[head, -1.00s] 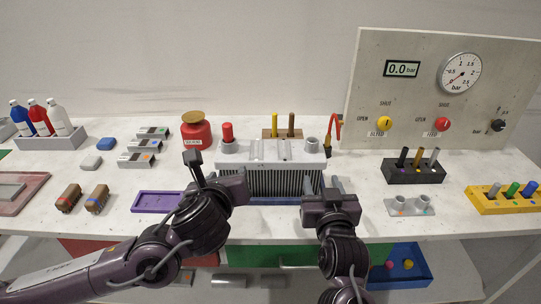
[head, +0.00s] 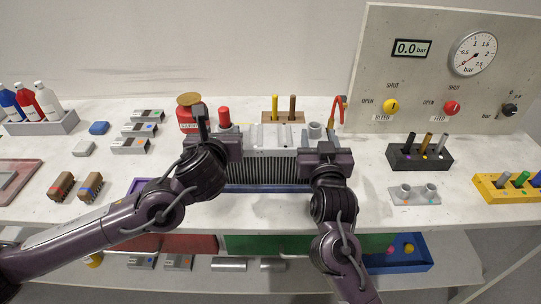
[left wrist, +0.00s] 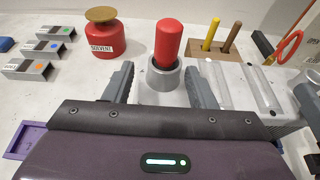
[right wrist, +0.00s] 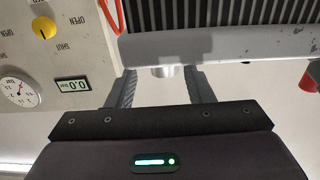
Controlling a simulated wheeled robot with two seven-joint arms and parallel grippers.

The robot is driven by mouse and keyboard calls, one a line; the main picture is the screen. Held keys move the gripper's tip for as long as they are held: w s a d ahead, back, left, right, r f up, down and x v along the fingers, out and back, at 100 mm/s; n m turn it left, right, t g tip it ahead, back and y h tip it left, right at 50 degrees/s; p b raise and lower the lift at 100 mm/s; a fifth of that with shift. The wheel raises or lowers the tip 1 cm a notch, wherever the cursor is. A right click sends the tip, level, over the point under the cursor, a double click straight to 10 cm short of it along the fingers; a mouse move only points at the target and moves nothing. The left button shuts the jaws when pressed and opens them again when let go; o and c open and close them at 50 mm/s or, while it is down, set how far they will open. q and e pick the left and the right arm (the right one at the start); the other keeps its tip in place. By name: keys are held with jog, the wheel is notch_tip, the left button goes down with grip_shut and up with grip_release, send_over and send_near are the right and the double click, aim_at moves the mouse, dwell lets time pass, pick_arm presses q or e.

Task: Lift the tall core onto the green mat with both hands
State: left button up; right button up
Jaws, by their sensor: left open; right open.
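The tall core, a grey block with dark vertical fins (head: 268,172), stands upright on the bench on a blue base (head: 265,188). Its left stub carries a red plug (head: 224,116); its right stub (head: 315,130) looks bare. My left gripper (head: 214,130) is open at the core's left end. In the left wrist view its fingers lie on either side of the left stub (left wrist: 164,84), and I cannot tell whether they touch. My right gripper (head: 326,148) is open at the right end; its fingers (right wrist: 163,86) flank the right stub in the right wrist view. No green mat is clearly visible.
A red solvent can (head: 187,120) stands close left of the core. A wooden block (head: 283,117) with two rods and a red-handled tool (head: 337,112) are close behind. A purple tray (head: 138,186) lies front left. A black holder (head: 420,157) stands at right.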

aim_at(318, 133)
pick_arm(q)
jog(key=shift+x, duration=1.95)
pick_arm(e)
jog(key=shift+w, duration=1.95)
pick_arm(q)
jog(key=shift+f, duration=0.1)
jog(key=shift+c, duration=0.3)
pick_arm(e)
jog(key=shift+c, duration=0.2)
